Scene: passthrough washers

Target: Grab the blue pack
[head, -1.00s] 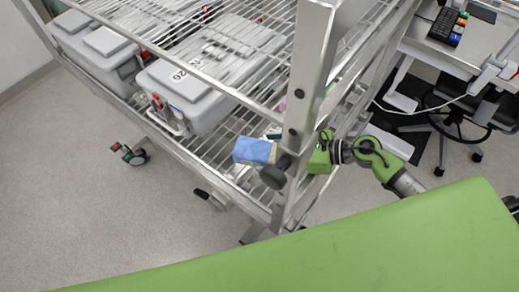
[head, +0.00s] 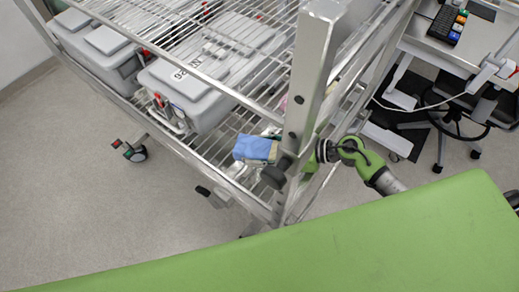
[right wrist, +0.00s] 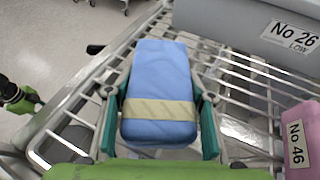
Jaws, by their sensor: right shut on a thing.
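The blue pack (right wrist: 160,75) is a soft blue block with a beige band around it. In the right wrist view it lies lengthwise between the teal fingers of my right gripper (right wrist: 158,108), which is shut on it from both sides. In the head view the blue pack (head: 256,149) is at the near end of the wire rack, left of the metal post. The post hides most of my right gripper there. Whether the pack touches the wire shelf is hard to tell. My left gripper is not clearly seen.
The metal post (head: 312,75) stands between my right arm and the pack. Grey lidded bins (head: 205,92) sit on the rack. A pink box (right wrist: 300,135) labelled No 46 is close to the right of the gripper. A grey bin (right wrist: 255,22) labelled No 26 stands beyond the pack.

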